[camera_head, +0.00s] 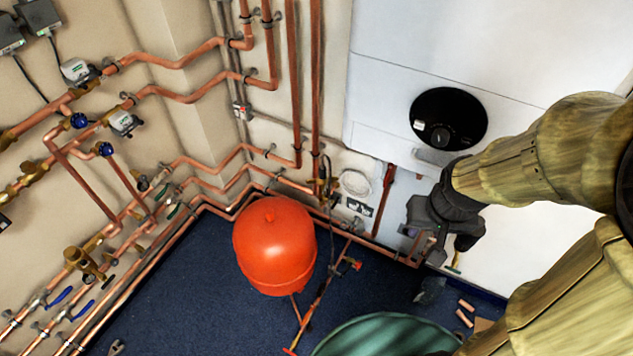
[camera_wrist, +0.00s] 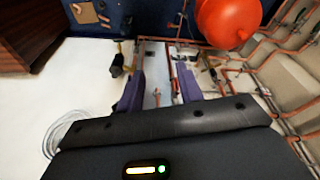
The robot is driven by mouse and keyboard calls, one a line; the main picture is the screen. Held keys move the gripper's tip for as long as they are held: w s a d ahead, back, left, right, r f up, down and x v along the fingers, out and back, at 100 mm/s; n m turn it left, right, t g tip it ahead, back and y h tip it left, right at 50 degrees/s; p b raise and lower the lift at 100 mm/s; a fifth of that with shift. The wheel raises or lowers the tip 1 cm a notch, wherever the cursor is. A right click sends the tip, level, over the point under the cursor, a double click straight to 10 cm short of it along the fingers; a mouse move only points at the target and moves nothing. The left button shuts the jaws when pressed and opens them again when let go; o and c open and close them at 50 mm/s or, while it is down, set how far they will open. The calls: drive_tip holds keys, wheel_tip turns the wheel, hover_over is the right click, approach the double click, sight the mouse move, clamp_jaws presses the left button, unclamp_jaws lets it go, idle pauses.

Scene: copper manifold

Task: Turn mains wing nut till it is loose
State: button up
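My gripper (camera_wrist: 159,72) shows in the wrist view with its two purple fingers apart and nothing held between them. A grey panel (camera_wrist: 157,86) with small fittings lies beyond the gap. A small dark and brass fitting (camera_wrist: 118,62) is just left of the left finger. I cannot make out which part is the mains wing nut. In the head view my gripper (camera_head: 458,240) is at the lower part of the white boiler, beside the grey panel (camera_head: 421,213) and pipes. The fingertips are partly hidden there by the wrist.
The white boiler casing (camera_head: 390,100) is close behind my arm. A red expansion vessel (camera_head: 274,245) stands left of my gripper. Copper pipes (camera_head: 295,90) run along the walls. A green rounded object (camera_head: 385,338) is at the bottom, and copper offcuts (camera_head: 464,318) lie on the blue floor.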

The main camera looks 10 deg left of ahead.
drive_tip(key=shift+w+a, duration=0.1)
drive_tip(key=shift+a, duration=0.25)
drive_tip(key=shift+o, duration=0.2)
